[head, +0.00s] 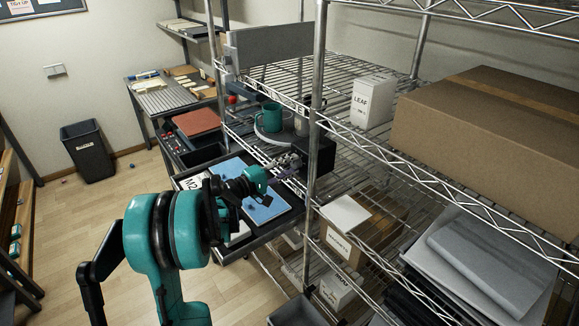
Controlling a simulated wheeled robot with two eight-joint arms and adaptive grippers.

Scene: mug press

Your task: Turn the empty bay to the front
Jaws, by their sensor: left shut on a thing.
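A round grey turntable (262,136) sits on the wire shelf, left of the middle of the head view. A teal mug (271,117) stands upright on it. A pale item (301,122) stands to the mug's right, partly hidden by the shelf post. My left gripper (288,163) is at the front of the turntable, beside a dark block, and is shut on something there. It looks like the turntable's front edge, but the contact is small and partly hidden. Which bay is empty is hard to tell. My right gripper is not in view.
A dark block (319,157) and the shelf post (316,95) stand close right of the gripper. A white LEAF box (372,101) and a large cardboard box (490,125) are on the shelf. A cart with a blue sheet (266,205) is below my arm.

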